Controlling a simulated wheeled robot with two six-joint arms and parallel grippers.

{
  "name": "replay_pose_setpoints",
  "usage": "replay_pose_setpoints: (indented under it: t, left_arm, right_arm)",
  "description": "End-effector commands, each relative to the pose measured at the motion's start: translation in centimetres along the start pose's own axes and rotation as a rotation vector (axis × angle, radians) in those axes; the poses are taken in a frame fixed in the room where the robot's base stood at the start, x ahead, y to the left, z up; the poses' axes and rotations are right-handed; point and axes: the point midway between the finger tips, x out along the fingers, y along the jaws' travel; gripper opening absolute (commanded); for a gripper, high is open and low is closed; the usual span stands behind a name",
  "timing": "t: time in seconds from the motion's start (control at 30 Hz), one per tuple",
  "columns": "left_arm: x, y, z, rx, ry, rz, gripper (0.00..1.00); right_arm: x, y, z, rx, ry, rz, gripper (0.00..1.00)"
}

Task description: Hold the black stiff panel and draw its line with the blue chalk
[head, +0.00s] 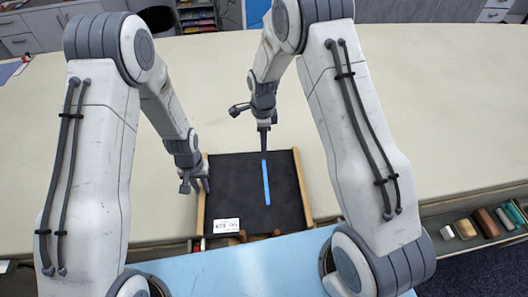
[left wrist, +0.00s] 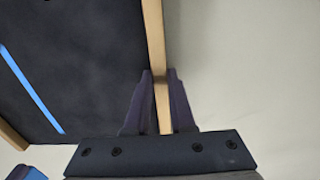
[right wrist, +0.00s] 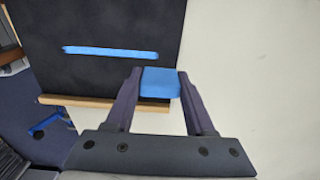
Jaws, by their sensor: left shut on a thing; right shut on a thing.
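The black panel (head: 235,185) lies on the table with wooden strips along its left and right sides. A straight blue line (head: 266,183) runs lengthwise on its dark face, right of centre; it also shows in the left wrist view (left wrist: 32,90). My left gripper (head: 197,185) is shut on the left wooden strip (left wrist: 158,50), one finger on each side. My right gripper (head: 264,150) points down at the panel's far part, above the line's far end. It is shut on the blue chalk (right wrist: 160,82). Whether the chalk touches the panel cannot be told.
A white label (head: 226,226) sits near the panel's front left corner. Brown objects show at its front edge. An open compartment (head: 478,225) at the table's front right holds several blocks. The cream tabletop (head: 420,100) is clear around and behind the panel.

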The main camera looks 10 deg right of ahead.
Motion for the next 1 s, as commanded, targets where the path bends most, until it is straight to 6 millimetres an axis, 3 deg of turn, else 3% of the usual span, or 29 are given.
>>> replay_pose_setpoints:
  t: [0.03, 0.07, 0.1, 0.13, 0.43, 0.57, 1.0]
  left_arm:
    - [0.0, 0.0, 0.0, 0.001, 0.001, 0.0, 0.0]
    - [0.0, 0.0, 0.0, 0.001, 0.001, 0.0, 0.34]
    - [0.0, 0.0, 0.0, 0.001, 0.001, 0.0, 0.49]
    - [0.0, 0.0, 0.0, 0.0, 0.001, 0.0, 0.57]
    - [-0.1, 0.0, 0.0, 0.0, 0.001, 0.0, 0.57]
    - [-1.0, 0.0, -0.1, 0.0, 0.002, 0.0, 0.57]
    - [-9.6, 0.0, -0.1, 0.0, 0.005, 0.001, 0.57]
  right_arm:
    - [0.0, 0.0, 0.0, 0.0, 0.0, 0.0, 0.1]
    - [0.0, 0.0, 0.0, 0.0, 0.0, 0.0, 0.1]
    - [0.0, 0.0, 0.0, 0.0, 0.0, 0.0, 0.1]
    - [0.0, 0.0, 0.0, 0.0, 0.0, 0.0, 0.1]
    - [0.0, 0.0, 0.0, 0.0, 0.0, -0.001, 0.1]
    - [0.0, 0.0, 0.0, 0.0, 0.0, -0.001, 0.1]
    - [0.0, 0.0, 0.0, 0.0, 0.0, -0.001, 0.1]
